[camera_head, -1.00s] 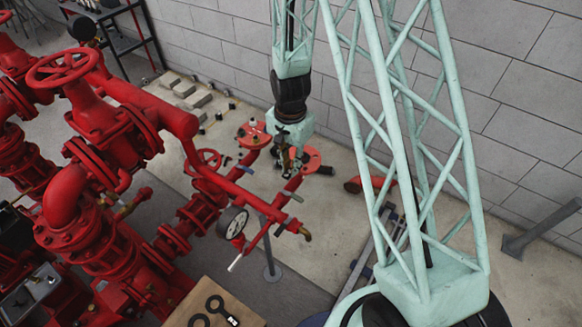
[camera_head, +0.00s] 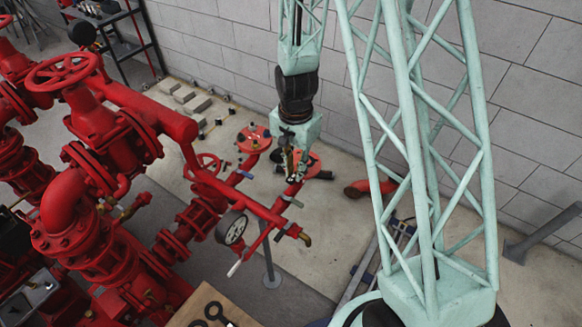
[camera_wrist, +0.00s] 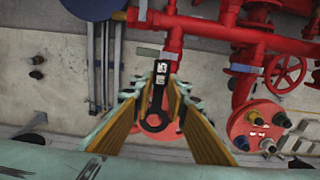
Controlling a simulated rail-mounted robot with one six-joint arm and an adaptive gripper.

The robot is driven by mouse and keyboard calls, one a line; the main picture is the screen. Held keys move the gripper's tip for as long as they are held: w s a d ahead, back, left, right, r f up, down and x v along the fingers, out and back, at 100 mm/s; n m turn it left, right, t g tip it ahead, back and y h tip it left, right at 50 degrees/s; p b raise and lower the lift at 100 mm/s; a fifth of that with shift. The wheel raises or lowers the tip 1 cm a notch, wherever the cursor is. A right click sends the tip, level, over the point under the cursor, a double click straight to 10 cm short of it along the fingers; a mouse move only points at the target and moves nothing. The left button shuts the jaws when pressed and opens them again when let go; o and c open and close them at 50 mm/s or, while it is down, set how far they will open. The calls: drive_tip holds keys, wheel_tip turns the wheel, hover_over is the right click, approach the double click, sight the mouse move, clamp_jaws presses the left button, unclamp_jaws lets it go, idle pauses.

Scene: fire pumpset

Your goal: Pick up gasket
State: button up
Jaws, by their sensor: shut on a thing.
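My gripper (camera_wrist: 161,88) is shut on a black gasket (camera_wrist: 157,121). The gasket is a flat ring with a tab, and the tab carries a white marking and sits between the fingers. In the wrist view, the ring shows between my fingers against a red round flange. In the head view, my gripper (camera_head: 290,166) hangs above the red pipe flanges by the wall. The gasket is too small to make out there.
A red flange (camera_wrist: 255,125) with bolts and a red valve wheel (camera_wrist: 285,72) lie right in the wrist view. Red pipework with a pressure gauge (camera_head: 232,228) fills the left. A wooden board (camera_head: 240,318) bears black ring shapes. Grey blocks (camera_head: 185,96) lie by the wall.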

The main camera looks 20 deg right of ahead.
drive_tip(key=s+d+b, duration=0.1)
drive_tip(key=s+b, duration=0.1)
drive_tip(key=s, duration=0.8)
drive_tip(key=shift+s+d+r, duration=0.15)
drive_tip(key=shift+d+r, duration=0.2)
drive_tip(key=shift+r, duration=0.1)
drive_tip(key=s+b, duration=0.1)
drive_tip(key=b, duration=0.3)
drive_tip(key=shift+d, duration=0.1)
drive_tip(key=shift+s+b, duration=0.15)
drive_tip(key=shift+b, duration=0.7)
drive_tip(key=shift+s+d+b, duration=0.1)
drive_tip(key=shift+s+b, duration=0.2)
drive_tip(key=shift+b, duration=0.5)
drive_tip(key=shift+s+r+b, duration=0.1)
drive_tip(key=shift+s+b, duration=0.15)
drive_tip(key=shift+b, duration=0.35)
drive_tip(key=shift+r, duration=0.25)
drive_tip(key=shift+r+p, duration=1.9)
drive_tip(key=shift+r, duration=0.9)
